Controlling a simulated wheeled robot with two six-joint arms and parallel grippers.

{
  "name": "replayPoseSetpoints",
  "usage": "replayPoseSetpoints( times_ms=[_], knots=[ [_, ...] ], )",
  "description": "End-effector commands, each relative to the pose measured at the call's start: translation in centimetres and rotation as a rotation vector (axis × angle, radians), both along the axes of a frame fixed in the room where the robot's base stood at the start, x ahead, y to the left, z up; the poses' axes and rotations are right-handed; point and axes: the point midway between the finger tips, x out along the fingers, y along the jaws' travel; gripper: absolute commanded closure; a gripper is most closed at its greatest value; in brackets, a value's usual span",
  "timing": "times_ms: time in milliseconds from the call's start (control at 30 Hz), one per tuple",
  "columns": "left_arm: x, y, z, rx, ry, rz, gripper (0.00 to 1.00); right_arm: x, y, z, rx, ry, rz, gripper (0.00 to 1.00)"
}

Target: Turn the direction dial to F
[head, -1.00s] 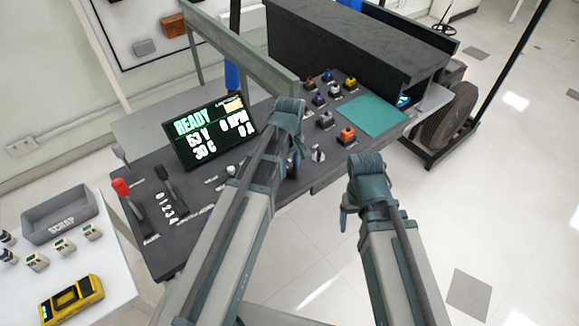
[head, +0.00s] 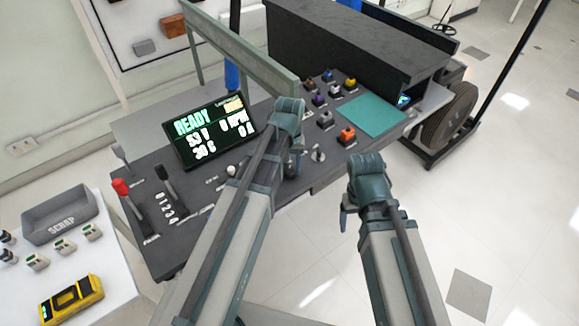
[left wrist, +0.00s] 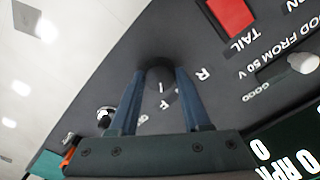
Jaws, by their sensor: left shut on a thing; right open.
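The direction dial (left wrist: 158,73) is a dark round knob with a short white mark, on the dark console panel in the left wrist view. The white mark faces the gripper's palm. A white R lies to the right of the knob, and other letters, partly blocked by the fingers, lie below it. I cannot tell which letter the mark meets. My left gripper (left wrist: 158,98) is shut on the dial, one finger on each side. In the head view my left gripper (head: 292,165) hides the dial. My right gripper (head: 344,212) is open and empty over the floor in front of the console.
The display (head: 213,131) reads READY. A red-handled lever (head: 122,188) and a black lever (head: 165,179) stand at the console's left. Several coloured buttons and a teal mat (head: 372,116) lie to the right. A side table with a scrap tray (head: 60,222) is at left.

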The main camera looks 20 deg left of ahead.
Motion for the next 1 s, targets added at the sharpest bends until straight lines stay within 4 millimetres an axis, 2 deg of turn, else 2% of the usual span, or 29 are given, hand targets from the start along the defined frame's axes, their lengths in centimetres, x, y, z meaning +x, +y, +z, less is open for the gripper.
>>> replayPoseSetpoints(
  times_ms=[300,800,833,967,1000],
  knots=[
    [-0.02,0.0,-0.01,0.0,0.0,-0.098,1.0,0.0,0.0,-0.01,0.0,0.0,0.0,0.22],
    [-0.01,0.0,-0.01,0.0,0.0,-0.115,1.0,0.0,0.0,-0.01,0.0,0.0,0.0,0.22],
    [-0.01,0.0,-0.01,0.0,0.0,-0.115,0.49,0.0,0.0,-0.01,0.0,0.0,0.0,0.22],
    [-0.01,0.0,-0.01,0.0,0.0,-0.114,0.26,0.0,0.0,-0.01,0.0,0.0,0.0,0.22],
    [-0.01,0.0,-0.01,0.0,0.0,-0.114,0.22,0.0,0.0,-0.01,0.0,0.0,0.0,0.22]
  ],
)
